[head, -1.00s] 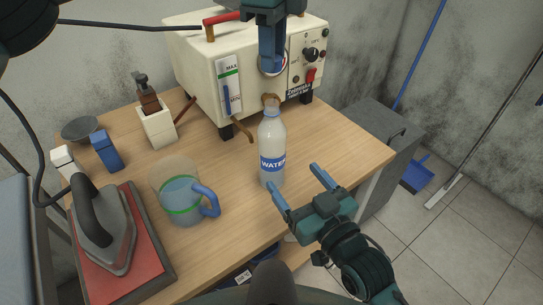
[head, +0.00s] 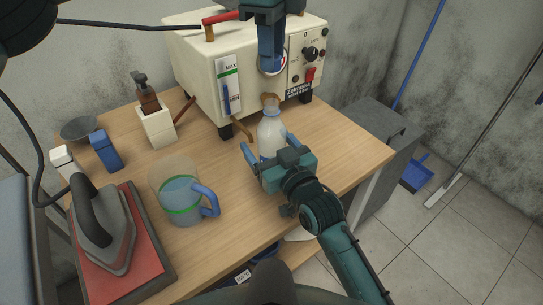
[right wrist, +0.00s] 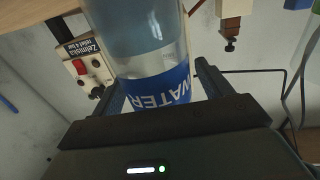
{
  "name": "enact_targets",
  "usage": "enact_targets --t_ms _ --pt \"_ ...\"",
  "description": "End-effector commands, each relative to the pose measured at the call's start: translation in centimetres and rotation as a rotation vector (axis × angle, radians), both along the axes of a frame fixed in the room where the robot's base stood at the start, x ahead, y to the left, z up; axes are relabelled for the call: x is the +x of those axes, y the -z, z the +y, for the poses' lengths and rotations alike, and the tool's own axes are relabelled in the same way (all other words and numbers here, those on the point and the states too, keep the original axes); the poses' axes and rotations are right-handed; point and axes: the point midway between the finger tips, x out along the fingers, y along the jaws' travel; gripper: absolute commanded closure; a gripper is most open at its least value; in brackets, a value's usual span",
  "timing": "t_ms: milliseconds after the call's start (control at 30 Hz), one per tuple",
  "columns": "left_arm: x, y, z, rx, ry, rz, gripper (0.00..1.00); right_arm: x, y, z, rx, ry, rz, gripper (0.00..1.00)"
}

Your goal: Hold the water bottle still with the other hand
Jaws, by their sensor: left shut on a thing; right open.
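The clear water bottle (head: 271,133), with a blue "WATER" label, stands upright on the wooden table in front of the cream machine. My right gripper (head: 262,150) is open, with one finger on each side of the bottle; its palm hides the lower bottle and label in the head view. Contact is not clear. My left gripper (head: 272,60) points down before the machine's front, above the bottle. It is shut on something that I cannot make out.
The cream machine (head: 190,60) stands at the table's back. A measuring jug (head: 180,195) with a blue handle stands left of the bottle. An iron (head: 103,230) rests on a red pad at front left. Table (head: 345,150) right of the bottle is clear.

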Motion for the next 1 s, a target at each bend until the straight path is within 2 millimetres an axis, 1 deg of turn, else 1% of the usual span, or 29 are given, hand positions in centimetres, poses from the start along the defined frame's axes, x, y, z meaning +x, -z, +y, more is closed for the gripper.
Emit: enact_targets --t_ms 133,900,967,1000 --pt "0.0 0.0 -0.01 0.0 0.0 0.0 0.94 -0.02 -0.01 -0.01 0.0 0.0 0.0 0.22" --pt "0.0 0.0 0.0 0.0 0.0 0.0 0.94 -0.03 0.01 -0.04 0.0 0.0 0.0 0.85" --pt "0.0 0.0 0.0 0.0 0.0 0.0 0.94 -0.03 0.01 -0.04 0.0 0.0 0.0 0.89" --pt "0.0 0.03 0.0 0.0 0.0 0.0 0.94 -0.03 0.01 -0.04 0.0 0.0 0.0 0.89"
